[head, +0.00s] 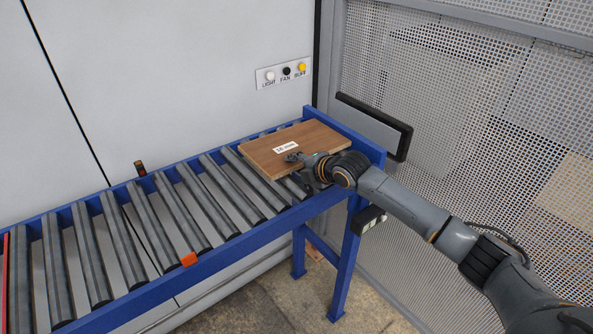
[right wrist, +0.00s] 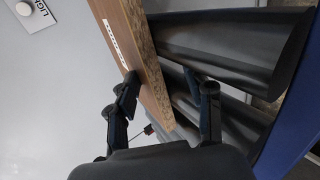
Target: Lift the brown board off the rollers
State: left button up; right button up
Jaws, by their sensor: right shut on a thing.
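The brown board (head: 312,140), with a white label on top, lies over the rollers at the far right end of the conveyor. My right gripper (head: 297,170) is at its near edge and shut on it. In the right wrist view, the board (right wrist: 128,30) passes between the two fingers of the gripper (right wrist: 162,82), one on its labelled face and one on the roller side. The rollers (right wrist: 225,45) are close under the board; I cannot tell whether it still touches them. My left gripper is not in view.
The conveyor's blue frame (head: 225,245) borders the rollers, with an end plate (head: 345,135) just right of the board. An orange clip (head: 189,259) sits on the near rail. A wall with buttons (head: 286,72) stands behind, and a mesh fence (head: 450,100) stands right.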

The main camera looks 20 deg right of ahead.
jog(key=shift+w+r+t, duration=0.15)
jog(key=shift+r+t, duration=0.2)
jog(key=shift+t, duration=0.05)
jog(key=shift+w+r+t+y+b, duration=0.15)
jog(key=shift+r+t+b, duration=0.15)
jog(key=shift+r, duration=0.25)
jog(key=shift+w+r+t+y+b, duration=0.1)
jog(key=shift+r+t+y+b, duration=0.1)
jog(key=shift+r+b, duration=0.25)
jog(key=shift+r, duration=0.15)
jog(key=shift+w+a+r+t+b, duration=0.1)
jog(key=shift+w+r+t+b, duration=0.1)
jog(key=shift+r+t+b, duration=0.45)
jog(key=shift+r, duration=0.15)
jog(key=shift+c, duration=1.3)
jog(key=shift+w+a, duration=0.1)
jog(key=shift+w, duration=0.1)
jog(key=shift+b+x, duration=0.4)
jog(key=shift+x, duration=0.65)
